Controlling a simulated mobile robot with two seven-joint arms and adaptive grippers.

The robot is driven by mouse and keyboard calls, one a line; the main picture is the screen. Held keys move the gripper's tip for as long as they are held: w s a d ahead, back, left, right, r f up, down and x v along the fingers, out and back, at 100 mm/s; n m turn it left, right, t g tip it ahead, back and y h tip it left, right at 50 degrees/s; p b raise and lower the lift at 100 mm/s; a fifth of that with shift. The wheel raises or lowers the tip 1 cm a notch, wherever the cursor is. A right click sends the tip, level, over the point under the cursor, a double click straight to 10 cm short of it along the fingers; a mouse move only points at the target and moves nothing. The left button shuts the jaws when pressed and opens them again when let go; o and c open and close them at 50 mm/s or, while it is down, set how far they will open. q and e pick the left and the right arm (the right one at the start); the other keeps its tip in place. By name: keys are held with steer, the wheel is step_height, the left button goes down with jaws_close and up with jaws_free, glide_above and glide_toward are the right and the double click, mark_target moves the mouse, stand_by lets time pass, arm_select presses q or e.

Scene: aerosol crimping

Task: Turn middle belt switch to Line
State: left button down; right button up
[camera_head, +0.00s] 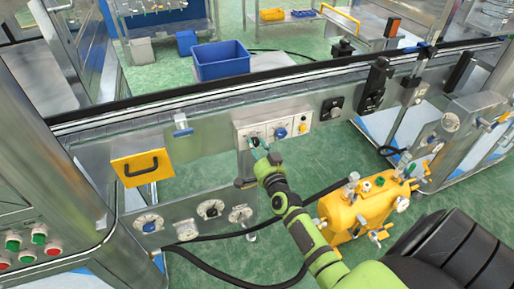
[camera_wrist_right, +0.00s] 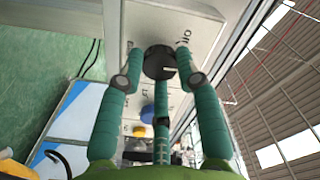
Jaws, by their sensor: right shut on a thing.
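The switch panel (camera_head: 268,121) is a pale plate on the conveyor's side rail, with a black knob at its left and a blue knob (camera_head: 281,132) to the right. My right gripper (camera_head: 258,148) has green fingers and reaches the black knob from below in the head view. The right wrist view shows the fingers closed around the round black knob (camera_wrist_right: 160,63), which has a white pointer line aimed right in that picture. The lettering beside it is partly hidden by the fingers, so I cannot tell the set position. My left gripper is not in view.
A yellow handled panel (camera_head: 141,168) is left of the switches. A yellow machine (camera_head: 356,210) on the floor stands close to my right arm. Black cables run over the green floor. A blue bin (camera_head: 220,60) is beyond the conveyor (camera_head: 190,103).

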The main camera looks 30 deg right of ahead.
steer(key=shift+r+m, duration=0.1)
steer(key=shift+m, duration=0.5)
steer(key=o, duration=1.1)
steer(key=shift+o, duration=0.2)
steer(key=shift+s, duration=0.3)
steer(key=v, duration=1.1)
steer(key=shift+s, duration=0.2)
steer(key=shift+a, duration=0.15)
